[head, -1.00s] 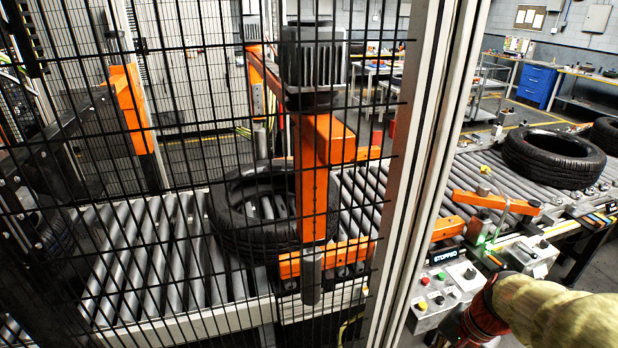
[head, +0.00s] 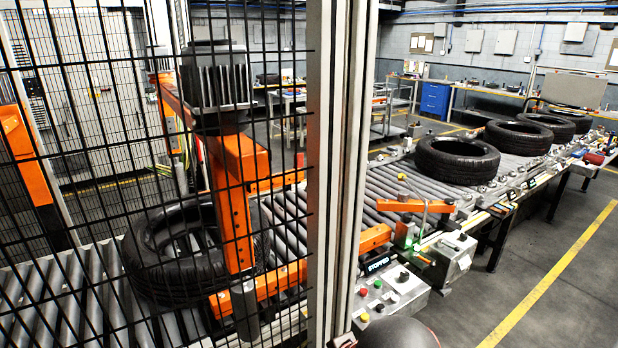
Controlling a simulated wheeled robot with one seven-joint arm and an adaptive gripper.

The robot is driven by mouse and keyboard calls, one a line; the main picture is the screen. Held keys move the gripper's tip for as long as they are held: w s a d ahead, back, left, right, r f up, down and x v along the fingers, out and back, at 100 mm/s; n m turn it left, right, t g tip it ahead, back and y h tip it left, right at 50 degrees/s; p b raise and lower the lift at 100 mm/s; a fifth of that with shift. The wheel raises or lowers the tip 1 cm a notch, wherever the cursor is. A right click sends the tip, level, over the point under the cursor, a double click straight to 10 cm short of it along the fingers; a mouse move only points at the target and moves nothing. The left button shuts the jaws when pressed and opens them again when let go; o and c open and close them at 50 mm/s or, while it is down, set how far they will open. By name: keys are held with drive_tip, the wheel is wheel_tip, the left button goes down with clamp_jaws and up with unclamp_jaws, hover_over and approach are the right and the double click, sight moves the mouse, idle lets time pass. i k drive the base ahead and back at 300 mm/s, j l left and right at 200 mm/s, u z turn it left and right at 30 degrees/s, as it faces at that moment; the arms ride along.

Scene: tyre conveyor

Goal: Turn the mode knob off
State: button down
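A grey control box (head: 392,296) stands at the conveyor's front edge, just right of the white fence post. It carries a "STOPPED" display (head: 379,264), a black knob (head: 404,276) and green, yellow and red buttons. I cannot read any label or the knob's setting. A second grey box (head: 452,257) to its right also has a dark knob (head: 462,237). A dark rounded part, likely of my arm, rises from the bottom edge just below the first box, with a small red part to its left. My fingertips cannot be made out, and nothing is seen touching the knobs.
A black mesh fence and white post (head: 336,160) close off the left, with an orange machine arm (head: 238,190) and a tyre (head: 185,252) behind. More tyres (head: 457,160) lie on the roller conveyor at right. The floor (head: 575,290) at lower right is clear.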

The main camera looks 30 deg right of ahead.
sight(404, 276)
drive_tip(key=z, duration=0.95)
